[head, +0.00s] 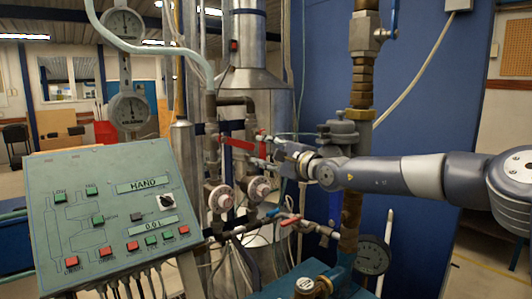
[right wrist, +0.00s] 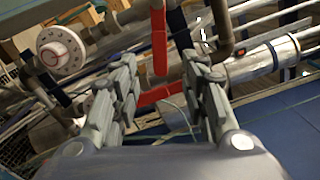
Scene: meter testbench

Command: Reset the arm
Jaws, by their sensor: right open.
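My right arm comes in from the right in the head view. Its gripper (head: 277,148) is in front of the pipework, by a red lever (head: 240,144). In the right wrist view the two grey fingers of this gripper (right wrist: 162,75) are spread apart. Red bars (right wrist: 158,42) show between and beyond the fingers, and I see nothing held. I cannot tell whether a finger touches the red parts. My left gripper is not in view.
A sloped green control panel (head: 118,212) with several buttons stands at the left. Two round white dials (head: 258,189) sit below the gripper, and one shows in the right wrist view (right wrist: 62,50). A thick vertical brass pipe (head: 361,75) stands close to the forearm. A dark gauge (head: 372,256) is below it.

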